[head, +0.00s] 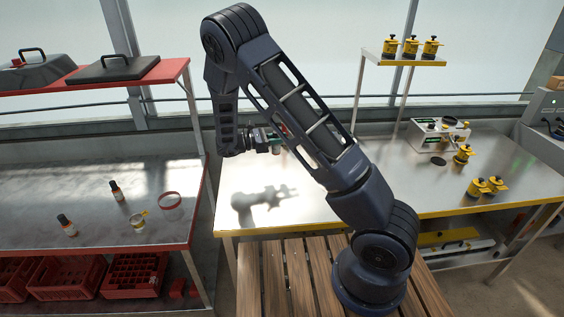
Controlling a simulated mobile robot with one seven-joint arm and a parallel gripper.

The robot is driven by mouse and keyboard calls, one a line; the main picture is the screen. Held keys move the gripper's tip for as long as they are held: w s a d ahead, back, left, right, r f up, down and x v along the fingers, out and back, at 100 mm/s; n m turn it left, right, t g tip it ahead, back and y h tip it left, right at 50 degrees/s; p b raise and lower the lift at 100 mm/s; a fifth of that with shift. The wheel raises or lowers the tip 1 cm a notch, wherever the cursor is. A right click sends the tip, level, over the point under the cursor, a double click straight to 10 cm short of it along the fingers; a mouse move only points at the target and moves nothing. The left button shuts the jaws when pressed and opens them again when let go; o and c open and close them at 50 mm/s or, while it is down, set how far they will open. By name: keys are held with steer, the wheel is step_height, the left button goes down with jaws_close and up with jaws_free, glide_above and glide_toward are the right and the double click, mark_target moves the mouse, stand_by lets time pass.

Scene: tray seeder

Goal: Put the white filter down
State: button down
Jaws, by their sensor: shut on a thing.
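My gripper (275,140) is at the end of my arm, above the back left part of the yellow-edged metal table (300,205). It is shut on a small pale thing (276,149), which I take as the white filter. My arm and the gripper partly hide it, and it is too small to tell its shape. It is held clear of the tabletop. The shadow of my gripper falls on the bare table below.
The red-edged table (90,195) at left holds two small dark bottles (117,191), a yellow-banded ring (139,219) and a red ring (170,200). Several yellow-topped pots (476,187) and a white device (438,134) stand at right. The front left of the yellow-edged table is clear.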

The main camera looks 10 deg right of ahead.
step_height(320, 180, down, 11)
steer(key=shift+f, duration=0.1)
stand_by(0.5)
steer(key=shift+f, duration=0.1)
steer(key=c, duration=1.3)
jaws_free()
steer(key=shift+o, duration=0.2)
